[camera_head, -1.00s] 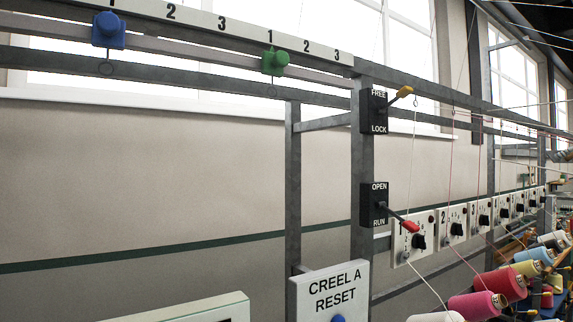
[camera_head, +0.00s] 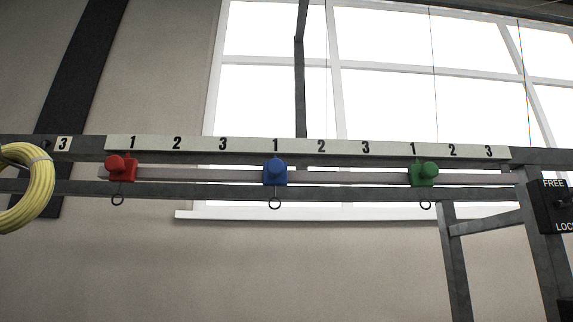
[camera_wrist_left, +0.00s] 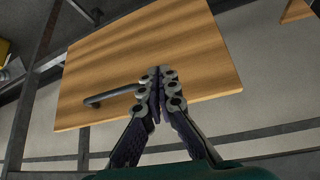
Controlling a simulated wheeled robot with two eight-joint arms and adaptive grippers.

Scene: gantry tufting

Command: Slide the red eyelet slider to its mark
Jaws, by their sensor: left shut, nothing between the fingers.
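The red eyelet slider (camera_head: 121,168) sits on the rail at the left of the head view, below the number 1 of the left scale. Its ring hangs under it. The number strip (camera_head: 308,148) above the rail repeats 1, 2, 3 for each slider. My left gripper (camera_wrist_left: 158,92) shows in the left wrist view, shut and empty, in front of a wooden panel with a dark handle. It is not in the head view, so its distance from the slider cannot be told. My right gripper is in neither view.
A blue slider (camera_head: 275,171) and a green slider (camera_head: 423,173) sit on the same rail, each below a 1. A yellow coil (camera_head: 28,190) hangs at the left end. A FREE/LOCK switch box (camera_head: 551,205) is at the right. The wooden panel (camera_wrist_left: 190,50) fills much of the wrist view.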

